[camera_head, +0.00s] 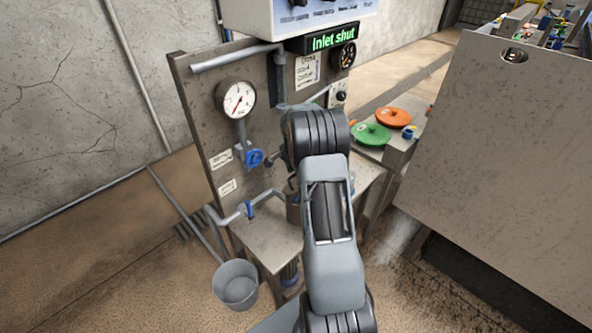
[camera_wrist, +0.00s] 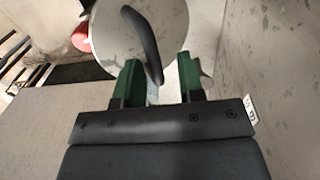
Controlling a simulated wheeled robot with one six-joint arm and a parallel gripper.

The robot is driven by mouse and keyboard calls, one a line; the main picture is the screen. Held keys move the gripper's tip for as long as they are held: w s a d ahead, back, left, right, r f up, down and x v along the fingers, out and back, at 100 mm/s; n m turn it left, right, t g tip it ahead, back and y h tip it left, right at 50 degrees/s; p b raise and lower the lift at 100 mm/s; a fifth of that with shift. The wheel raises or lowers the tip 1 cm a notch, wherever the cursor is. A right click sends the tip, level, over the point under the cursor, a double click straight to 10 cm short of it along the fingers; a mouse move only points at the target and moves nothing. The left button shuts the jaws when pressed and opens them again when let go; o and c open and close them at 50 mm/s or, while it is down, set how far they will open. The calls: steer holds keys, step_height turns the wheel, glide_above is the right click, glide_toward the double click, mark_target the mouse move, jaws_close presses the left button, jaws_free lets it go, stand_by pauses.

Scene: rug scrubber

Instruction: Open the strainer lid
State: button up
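In the wrist view a round pale grey lid (camera_wrist: 112,38) with a dark curved handle (camera_wrist: 142,35) lies just beyond my gripper (camera_wrist: 158,75). My gripper's two green fingers are apart. The handle's near end shows between them, closer to the left finger, with space on the right. I cannot tell whether a finger touches it. The lid looks closed, but its rim is partly hidden by the fingers. In the head view the grey strainer body (camera_head: 293,212) on the bench shows only in part; my arm hides its lid and my gripper.
A panel (camera_head: 205,110) carries a gauge (camera_head: 235,99), a blue valve (camera_head: 254,158) and a green "Inlet shut" display (camera_head: 333,40). A bucket (camera_head: 236,285) stands at the lower left. Green (camera_head: 371,135) and orange (camera_head: 394,117) discs lie behind. A large board (camera_head: 500,170) stands right.

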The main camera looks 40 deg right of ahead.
steer(key=r, duration=0.4)
steer(key=r+b, duration=0.1)
steer(key=r, duration=0.9)
steer(key=shift+w, duration=0.4)
steer(key=shift+c, duration=0.2)
